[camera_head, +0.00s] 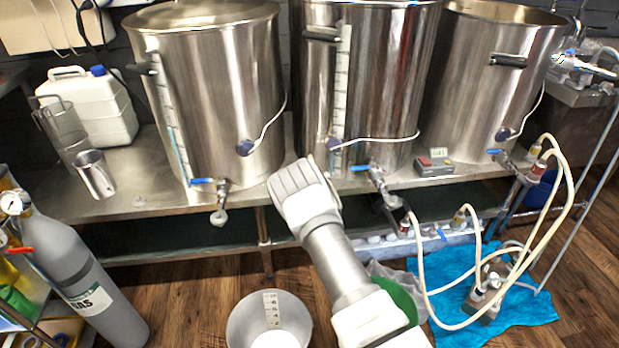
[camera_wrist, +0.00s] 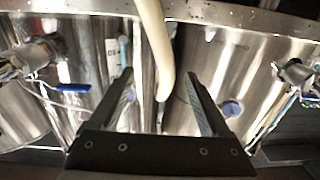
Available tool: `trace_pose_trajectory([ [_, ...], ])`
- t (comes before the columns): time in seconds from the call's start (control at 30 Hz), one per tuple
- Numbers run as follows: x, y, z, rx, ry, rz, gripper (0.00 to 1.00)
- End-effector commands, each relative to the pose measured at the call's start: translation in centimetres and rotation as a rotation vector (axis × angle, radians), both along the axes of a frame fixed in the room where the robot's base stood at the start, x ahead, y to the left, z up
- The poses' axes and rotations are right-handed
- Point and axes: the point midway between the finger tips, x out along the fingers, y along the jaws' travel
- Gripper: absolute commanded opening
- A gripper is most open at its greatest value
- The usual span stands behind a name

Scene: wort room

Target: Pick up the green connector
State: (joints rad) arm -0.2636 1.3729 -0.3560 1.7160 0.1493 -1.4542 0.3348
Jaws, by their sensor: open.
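My gripper (camera_wrist: 159,76) is open, its two dark fingers apart in the wrist view. A cream hose-like piece (camera_wrist: 154,38) hangs down from the top of that view, in line with the gap between the fingers; I cannot tell how far off it is, and no contact shows. In the head view my arm reaches up to the front of the steel kettles, and its white hand hides the fingers. I cannot make out a green connector for certain in either view.
Three steel kettles (camera_head: 215,95) with taps stand on a steel bench (camera_head: 120,205). Cream hoses (camera_head: 428,285) loop at the right over a blue cloth (camera_head: 530,307). A white bucket (camera_head: 268,300) and a grey gas cylinder (camera_head: 75,265) stand on the wooden floor.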

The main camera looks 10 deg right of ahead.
Motion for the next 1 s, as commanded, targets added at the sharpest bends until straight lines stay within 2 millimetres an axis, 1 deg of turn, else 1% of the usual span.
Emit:
trace_pose_trajectory([
  [0.03, 1.3, 0.1, -0.2, -0.001, -0.005, 0.002, 0.81],
  [0.1, 2.7, 0.1, -0.3, 0.000, -0.004, 0.001, 0.81],
  [0.3, 6.4, 0.2, -0.2, 0.000, -0.002, 0.001, 0.81],
  [0.43, 7.9, 0.3, -0.2, 0.000, 0.000, 0.000, 0.81],
  [0.67, 9.2, 0.4, -0.2, 0.000, 0.000, 0.000, 0.81],
  [0.83, 11.7, 0.7, -0.2, -0.001, -0.001, 0.001, 0.81],
  [1.0, 13.3, 0.6, 0.1, 0.000, 0.000, 0.000, 0.81],
])
